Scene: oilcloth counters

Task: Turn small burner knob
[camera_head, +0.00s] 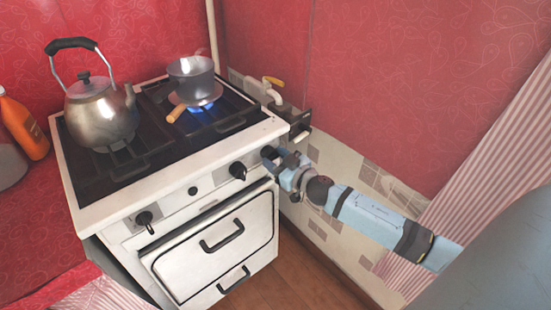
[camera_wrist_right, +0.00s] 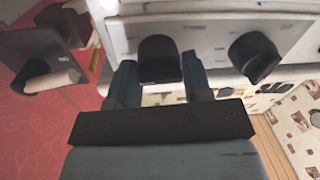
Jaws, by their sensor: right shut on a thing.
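The stove (camera_head: 98,212) has black knobs along its cream front panel. The knob at the right end (camera_head: 268,152) is partly hidden by my right gripper (camera_head: 283,166) in the head view. In the right wrist view this knob (camera_wrist_right: 158,60) sits between the two fingers of the right gripper (camera_wrist_right: 160,84), which is shut on it. A middle knob (camera_head: 238,170) and a left knob (camera_head: 144,218) are free. A blue flame (camera_head: 203,107) burns under a small pot (camera_head: 192,77) at the back right. My left gripper is not in view.
A steel kettle (camera_head: 102,115) stands on the left of the hob. Oven door handles (camera_head: 222,236) stick out below the knobs. An orange bottle (camera_head: 22,125) stands at far left.

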